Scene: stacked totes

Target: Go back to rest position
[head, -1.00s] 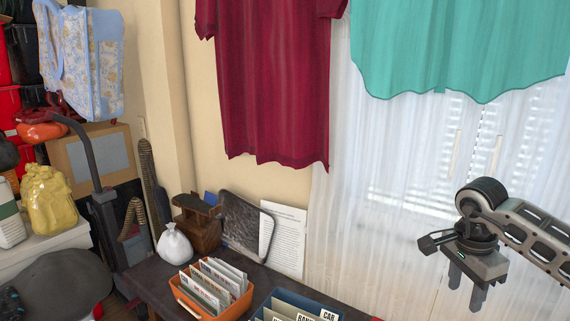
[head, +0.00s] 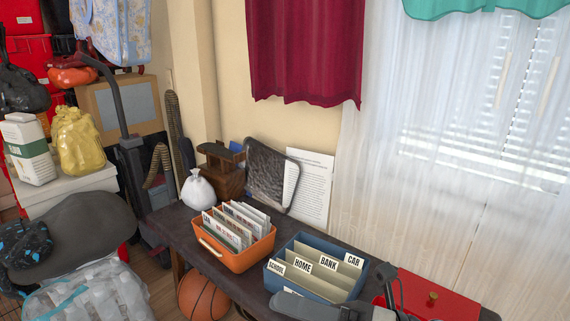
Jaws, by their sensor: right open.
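My right gripper (head: 398,290) shows at the bottom edge, right of centre, in front of the blue tote and the red case. Only part of it and its grey arm is in the picture, and its fingers are hard to make out. I see nothing held in it. My left gripper is out of view.
A dark table holds an orange tote (head: 236,261) with papers, a blue tote (head: 316,265) with labelled dividers, a white bag (head: 197,190) and a red case (head: 440,300). A basketball (head: 203,296) is below.

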